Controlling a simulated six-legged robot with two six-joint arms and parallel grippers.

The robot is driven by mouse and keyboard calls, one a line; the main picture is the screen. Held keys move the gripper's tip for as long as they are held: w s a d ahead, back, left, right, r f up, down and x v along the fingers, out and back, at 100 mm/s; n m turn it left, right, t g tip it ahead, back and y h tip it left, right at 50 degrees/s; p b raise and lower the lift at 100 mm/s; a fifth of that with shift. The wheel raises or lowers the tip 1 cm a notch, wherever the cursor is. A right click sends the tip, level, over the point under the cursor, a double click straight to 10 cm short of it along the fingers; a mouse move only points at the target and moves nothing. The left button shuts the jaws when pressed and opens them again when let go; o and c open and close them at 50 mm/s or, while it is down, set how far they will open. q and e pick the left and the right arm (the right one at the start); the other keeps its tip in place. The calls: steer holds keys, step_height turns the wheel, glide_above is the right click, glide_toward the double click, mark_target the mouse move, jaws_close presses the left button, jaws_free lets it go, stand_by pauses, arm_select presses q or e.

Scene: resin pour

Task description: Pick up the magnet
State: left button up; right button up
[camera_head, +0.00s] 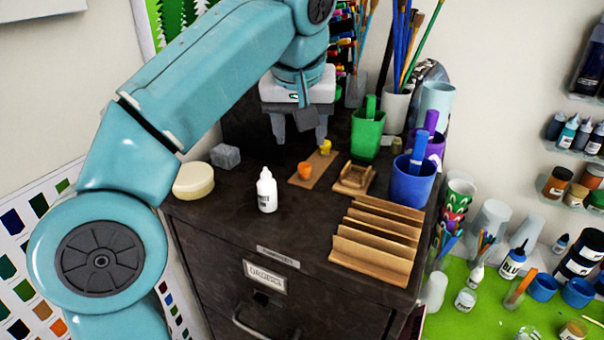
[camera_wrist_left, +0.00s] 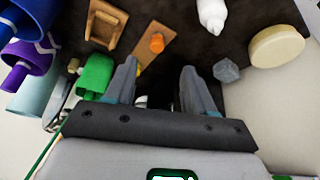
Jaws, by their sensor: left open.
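No thing in view is plainly a magnet; I cannot tell which one it is. My left gripper (camera_head: 300,137) is open, its fingers pointing down over the back of the dark cabinet top. In the left wrist view, the open fingers (camera_wrist_left: 158,70) have dark cabinet surface between them. A small dark shape and a pale patch, partly hidden, show low between the fingers there. A grey block (camera_head: 225,156) sits left of the gripper; it also shows in the wrist view (camera_wrist_left: 226,70). My right gripper is not in view.
On the cabinet (camera_head: 225,220) stand a white bottle (camera_head: 266,190), a cream round block (camera_head: 193,181), a wooden strip (camera_head: 313,167) with orange and yellow pieces, a small wooden stand (camera_head: 354,178), a green cup (camera_head: 367,136), a blue cup (camera_head: 412,182) and a slotted wooden rack (camera_head: 375,240).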

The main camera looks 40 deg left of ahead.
mark_target(304, 167)
arm_select(q)
steer(key=w+f, duration=0.1)
steer(key=f, duration=0.1)
steer(key=w+f, duration=0.1)
steer(key=f, duration=0.1)
steer(key=shift+w+a, duration=0.15)
steer(key=shift+w, duration=0.05)
steer(key=shift+s+a+f+b, duration=0.35)
steer(key=shift+s+a+f, duration=0.05)
steer(key=shift+a+f, duration=0.1)
steer(key=shift+s+a+f, duration=0.1)
steer(key=shift+s+f, duration=0.05)
steer(key=shift+f, duration=0.05)
steer(key=w+f, duration=0.1)
steer(key=f, duration=0.1)
steer(key=w+f, duration=0.1)
steer(key=f, duration=0.1)
steer(key=shift+w+a, duration=0.3)
steer(key=shift+w, duration=0.05)
steer(key=shift+a+f, duration=0.2)
steer(key=shift+s+r, duration=0.1)
steer(key=shift+s, duration=0.35)
steer(key=shift+d, duration=0.1)
steer(key=shift+c, duration=1)
steer(key=shift+w, duration=0.45)
jaws_close()
steer(key=shift+s, duration=0.25)
